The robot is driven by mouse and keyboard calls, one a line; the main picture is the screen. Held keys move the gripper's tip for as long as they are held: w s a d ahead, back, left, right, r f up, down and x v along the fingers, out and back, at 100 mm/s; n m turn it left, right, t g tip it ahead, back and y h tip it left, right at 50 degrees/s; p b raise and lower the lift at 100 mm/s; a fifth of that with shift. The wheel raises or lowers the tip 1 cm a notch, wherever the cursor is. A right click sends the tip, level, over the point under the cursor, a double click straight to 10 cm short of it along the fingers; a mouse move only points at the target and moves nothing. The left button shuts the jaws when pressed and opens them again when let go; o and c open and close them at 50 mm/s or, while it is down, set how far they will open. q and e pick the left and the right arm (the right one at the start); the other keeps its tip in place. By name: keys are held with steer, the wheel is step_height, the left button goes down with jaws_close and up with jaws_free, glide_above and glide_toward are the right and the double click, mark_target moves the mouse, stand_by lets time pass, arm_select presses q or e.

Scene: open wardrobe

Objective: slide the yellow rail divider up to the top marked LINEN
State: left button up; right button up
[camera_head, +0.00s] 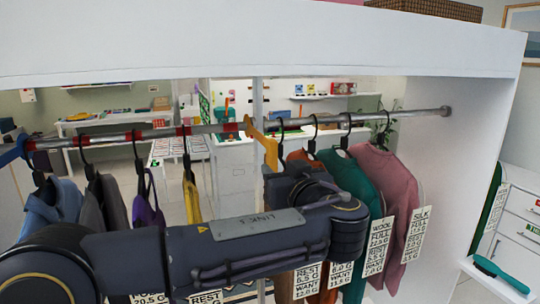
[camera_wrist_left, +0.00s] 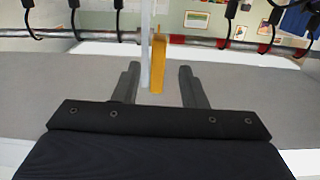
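The yellow rail divider (camera_head: 265,140) hangs on the metal rail, near its middle in the head view. It also shows in the left wrist view (camera_wrist_left: 157,66), beside a pale upright strip. My left gripper (camera_wrist_left: 159,70) is open, with one finger on each side of the divider in that view and visible gaps to both. I cannot tell whether the fingers touch it in depth. In the head view my left arm hides the gripper's fingers. The right-hand tags read SILK (camera_head: 416,228) and WOOL (camera_head: 380,240). No LINEN tag is readable; several tags are partly hidden. My right gripper is not in view.
The rail (camera_head: 390,116) has red bands towards the left. Blue, grey, purple and yellow tops hang left of the divider; rust, teal (camera_head: 358,190) and pink (camera_head: 385,180) ones hang right. A white wardrobe panel (camera_head: 470,140) closes the right. A brush (camera_head: 500,272) lies on a shelf.

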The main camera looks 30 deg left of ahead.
mark_target(269, 156)
arm_select(q)
steer(key=shift+w+r, duration=0.25)
steer(key=shift+r, duration=0.1)
steer(key=p+x, duration=0.2)
steer(key=x, duration=0.4)
steer(key=shift+a+p, duration=0.15)
steer(key=shift+p, duration=0.2)
steer(key=shift+w+a, duration=0.4)
steer(key=shift+a, duration=0.05)
jaws_close()
